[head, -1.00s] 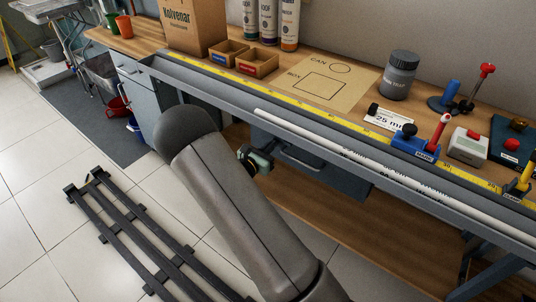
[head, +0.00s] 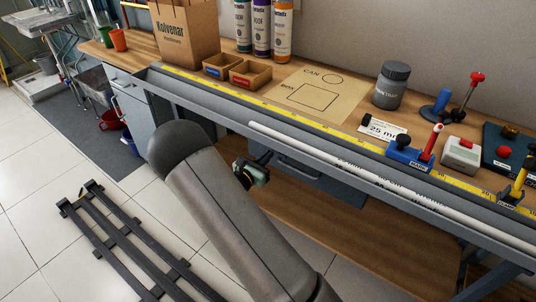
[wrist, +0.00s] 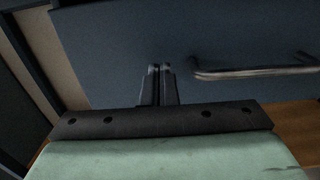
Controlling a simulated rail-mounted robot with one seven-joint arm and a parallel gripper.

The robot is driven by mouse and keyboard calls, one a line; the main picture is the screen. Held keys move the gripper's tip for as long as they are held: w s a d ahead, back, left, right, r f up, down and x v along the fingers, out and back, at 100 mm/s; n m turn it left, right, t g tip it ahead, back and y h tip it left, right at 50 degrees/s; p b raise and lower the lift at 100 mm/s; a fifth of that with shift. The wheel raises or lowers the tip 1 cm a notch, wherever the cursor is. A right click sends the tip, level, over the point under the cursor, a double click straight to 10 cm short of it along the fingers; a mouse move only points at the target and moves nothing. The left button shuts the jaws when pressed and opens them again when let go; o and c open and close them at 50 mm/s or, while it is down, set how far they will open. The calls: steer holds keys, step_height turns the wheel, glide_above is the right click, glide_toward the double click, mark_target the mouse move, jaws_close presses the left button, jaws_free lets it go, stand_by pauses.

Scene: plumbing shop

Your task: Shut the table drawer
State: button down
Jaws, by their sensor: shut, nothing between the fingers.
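The table drawer (head: 338,186) is a dark blue-grey front with a bar handle, under the workbench edge in the head view. The table rail partly covers it, and I cannot tell how far out it stands. In the wrist view its flat front (wrist: 120,45) fills much of the picture, with the metal handle (wrist: 255,72) at right. My gripper (head: 267,156) is at the drawer's left end in the head view. In the wrist view its fingers (wrist: 160,72) are together and empty, pointing at the front left of the handle. Contact is unclear.
A grey rail with a yellow tape and a white pipe (head: 330,165) runs along the workbench edge above the drawer. A wooden shelf (head: 380,235) lies below. A dark slatted rack (head: 125,240) is on the floor at left. Bottles, boxes and tools stand on the bench top.

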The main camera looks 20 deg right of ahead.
steer(key=v, duration=1.3)
steer(key=s+d+r+m+g+y+p, duration=0.3)
steer(key=s+d+r+m+g+p, duration=0.1)
steer(key=s+r+m+g, duration=0.3)
steer(key=s+d+r+m+g+y+p, duration=0.2)
steer(key=s+d+r+m+g+p, duration=0.25)
steer(key=s+r+m, duration=0.35)
steer(key=s+a+r+m+t+y+p, duration=0.1)
steer(key=s+a+r+m+y+p, duration=0.2)
steer(key=s+r+m+y, duration=0.1)
steer(key=s+a+r+m+t+y+p, duration=0.1)
steer(key=s+a+r+m+y+p, duration=0.2)
steer(key=s+a+r+m+y, duration=0.1)
steer(key=s+r+m+y, duration=0.1)
steer(key=s+r+y, duration=0.1)
steer(key=s+r, duration=0.1)
steer(key=shift+s+a+r, duration=0.3)
steer(key=shift+s+r, duration=0.05)
steer(key=shift+s, duration=0.05)
